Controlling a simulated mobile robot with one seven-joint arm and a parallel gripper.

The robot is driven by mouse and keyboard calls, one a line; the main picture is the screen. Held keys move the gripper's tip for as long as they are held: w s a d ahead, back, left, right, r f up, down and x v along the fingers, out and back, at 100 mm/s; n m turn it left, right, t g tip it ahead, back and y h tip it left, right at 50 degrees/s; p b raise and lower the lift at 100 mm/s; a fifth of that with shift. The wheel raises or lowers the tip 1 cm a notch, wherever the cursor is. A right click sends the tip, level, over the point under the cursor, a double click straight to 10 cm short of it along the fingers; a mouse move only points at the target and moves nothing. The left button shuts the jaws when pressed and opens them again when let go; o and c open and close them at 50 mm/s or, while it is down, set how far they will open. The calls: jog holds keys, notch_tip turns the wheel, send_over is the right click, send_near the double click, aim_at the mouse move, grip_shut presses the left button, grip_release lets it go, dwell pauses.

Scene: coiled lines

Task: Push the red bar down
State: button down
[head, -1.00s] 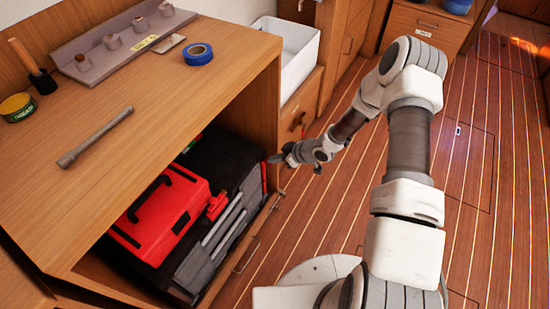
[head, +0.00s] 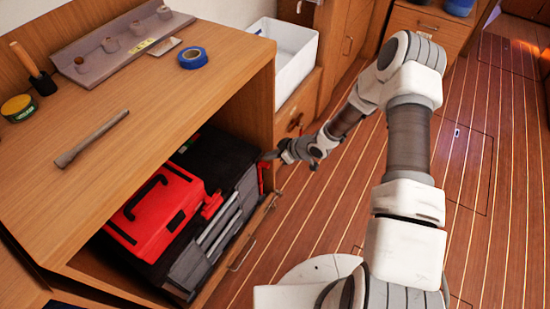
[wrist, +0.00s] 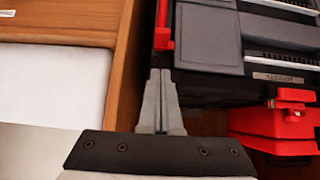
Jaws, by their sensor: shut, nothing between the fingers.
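The red bar (wrist: 163,28) stands at the left edge of a black case (wrist: 208,45) in the wrist view. In the head view my gripper (head: 266,156) is at the cabinet opening, close to the bar's upper end.
A red toolbox (head: 156,215) lies beside the case. The wooden cabinet's side panel (head: 262,110) stands close to my gripper. On top are a metal tool (head: 92,138) and blue tape (head: 192,57). A white bin (head: 290,60) is behind. The floor right of the cabinet is clear.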

jog(key=p+v, duration=0.2)
jog(key=v, duration=0.7)
jog(key=shift+d+p, duration=0.15)
jog(key=shift+p, duration=0.2)
jog(key=shift+r, duration=0.1)
jog(key=w+d+r+m+t+h, duration=0.1)
jog(key=w+d+r+h, duration=0.1)
jog(key=d+r+h, duration=0.3)
jog(key=w+d+r+m, duration=0.1)
jog(key=d+r, duration=0.2)
jog(key=r, duration=0.4)
jog(key=s+d+r+m+h, duration=0.2)
jog(key=r, duration=0.5)
jog(key=s+d+r+m+h, duration=0.1)
jog(key=s+d+r+h, duration=0.1)
jog(key=r, duration=0.5)
jog(key=s+r+m+h, duration=0.1)
jog(key=s+r+m, duration=0.3)
jog(key=s+r, duration=0.65)
jog(key=s+a+r+m+y, duration=0.1)
jog(key=s+a+r, duration=0.15)
jog(key=s, duration=0.45)
jog(key=s+a+r+m+y, duration=0.1)
jog(key=s+a, duration=0.2)
jog(key=s, duration=0.3)
notch_tip(320, 180, up, 18)
jog(key=p, duration=1.8)
jog(key=shift+s, duration=0.4)
